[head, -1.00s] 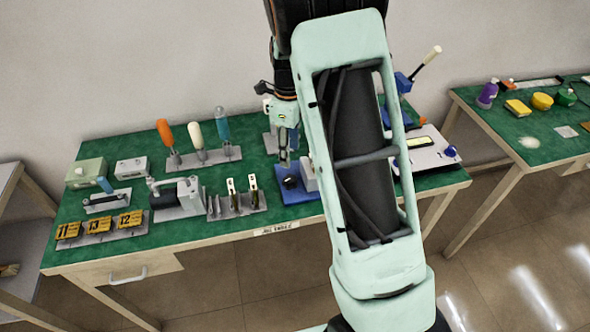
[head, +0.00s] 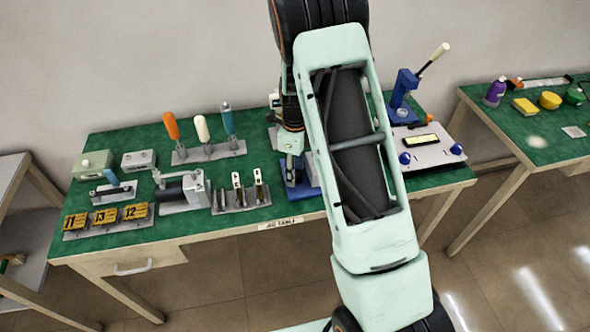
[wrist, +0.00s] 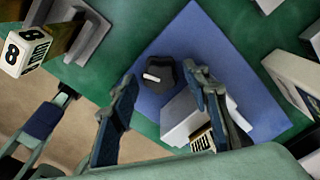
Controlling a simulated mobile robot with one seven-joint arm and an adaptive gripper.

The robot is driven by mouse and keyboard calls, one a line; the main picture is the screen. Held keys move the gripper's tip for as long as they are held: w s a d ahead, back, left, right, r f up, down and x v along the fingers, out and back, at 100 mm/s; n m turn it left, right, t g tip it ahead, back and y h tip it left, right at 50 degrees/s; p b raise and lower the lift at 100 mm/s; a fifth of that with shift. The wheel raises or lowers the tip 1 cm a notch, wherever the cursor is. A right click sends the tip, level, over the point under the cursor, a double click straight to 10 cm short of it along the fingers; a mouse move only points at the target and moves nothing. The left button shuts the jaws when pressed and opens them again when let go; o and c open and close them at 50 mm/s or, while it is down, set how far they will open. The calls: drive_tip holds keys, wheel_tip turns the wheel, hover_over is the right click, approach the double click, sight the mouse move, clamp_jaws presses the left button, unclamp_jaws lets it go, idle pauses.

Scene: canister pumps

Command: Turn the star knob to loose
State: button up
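The star knob (wrist: 160,74) is black with a white pointer mark and sits on a blue base plate (wrist: 215,55) in the wrist view. A pale grey block (wrist: 184,118) with a label stands beside it on the plate. My gripper (wrist: 160,80) is open and empty, its two fingers on either side of the knob as the wrist camera sees it. I cannot tell whether the fingertips are at the knob's height or touch it. In the head view my gripper (head: 292,178) is over the blue plate (head: 312,193) and hides the knob.
On the green table (head: 150,232), toggle clamps with orange, white and blue handles (head: 202,130) and a plate with two upright levers (head: 240,196) stand left of my gripper. A white panel with blue knobs (head: 428,150) and a blue lever press (head: 404,92) stand right.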

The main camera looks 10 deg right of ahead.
drive_tip(key=c, duration=1.1)
drive_tip(key=n+b, duration=0.2)
drive_tip(key=n, duration=0.4)
drive_tip(key=shift+n, duration=0.3)
drive_tip(key=n+b, duration=0.1)
drive_tip(key=n, duration=0.3)
drive_tip(key=shift+b, duration=0.4)
drive_tip(key=shift+n+b, duration=0.35)
drive_tip(key=shift+n, duration=1.25)
drive_tip(key=o, duration=1.2)
drive_tip(key=shift+r, duration=0.1)
